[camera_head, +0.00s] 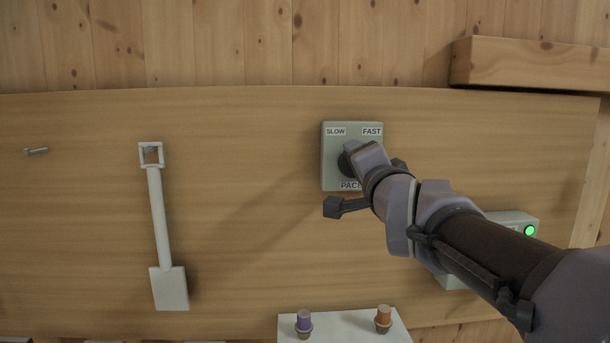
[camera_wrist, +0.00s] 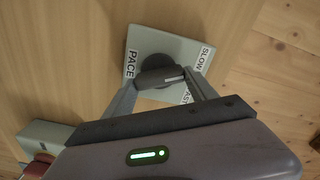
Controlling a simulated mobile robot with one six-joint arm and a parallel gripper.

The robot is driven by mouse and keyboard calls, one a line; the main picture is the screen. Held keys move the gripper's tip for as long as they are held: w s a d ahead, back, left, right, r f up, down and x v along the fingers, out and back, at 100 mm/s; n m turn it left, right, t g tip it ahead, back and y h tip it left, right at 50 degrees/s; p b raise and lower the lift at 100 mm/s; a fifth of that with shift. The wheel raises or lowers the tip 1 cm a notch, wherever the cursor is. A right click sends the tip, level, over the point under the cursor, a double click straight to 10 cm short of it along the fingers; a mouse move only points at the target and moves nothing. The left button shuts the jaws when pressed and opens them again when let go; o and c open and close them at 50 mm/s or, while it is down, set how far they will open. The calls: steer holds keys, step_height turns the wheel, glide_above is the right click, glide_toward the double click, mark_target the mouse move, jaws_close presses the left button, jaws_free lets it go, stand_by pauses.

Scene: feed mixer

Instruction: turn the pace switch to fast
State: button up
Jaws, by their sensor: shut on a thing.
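The pace switch is a grey-green box (camera_head: 332,160) on the wooden board, with SLOW at top left, FAST at top right and PACE below. Its dark round knob (camera_head: 345,163) is partly hidden by my gripper (camera_head: 364,160). In the wrist view the box (camera_wrist: 150,38) appears turned, with PACE at left, SLOW at upper right and FAST partly covered by a finger. My gripper (camera_wrist: 160,82) is shut on the knob's grip bar (camera_wrist: 160,77). The bar's pale mark points roughly between SLOW and FAST; its exact setting is hard to tell.
A second box with a lit green light (camera_head: 529,230) sits at lower right, partly behind my arm. A white shovel (camera_head: 160,220) hangs at left near a peg (camera_head: 36,152). A white shelf (camera_head: 345,328) holds a purple (camera_head: 304,320) and an orange piece (camera_head: 383,315). A wooden ledge (camera_head: 530,62) juts out at upper right.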

steer(key=m, duration=0.5)
steer(key=shift+f, duration=0.1)
steer(key=shift+m, duration=0.3)
stand_by(0.4)
steer(key=o, duration=1.4)
steer(key=shift+c, duration=0.2)
steer(key=s+p, duration=0.4)
steer(key=s, duration=1.3)
steer(key=shift+s, duration=0.2)
steer(key=shift+f, duration=0.1)
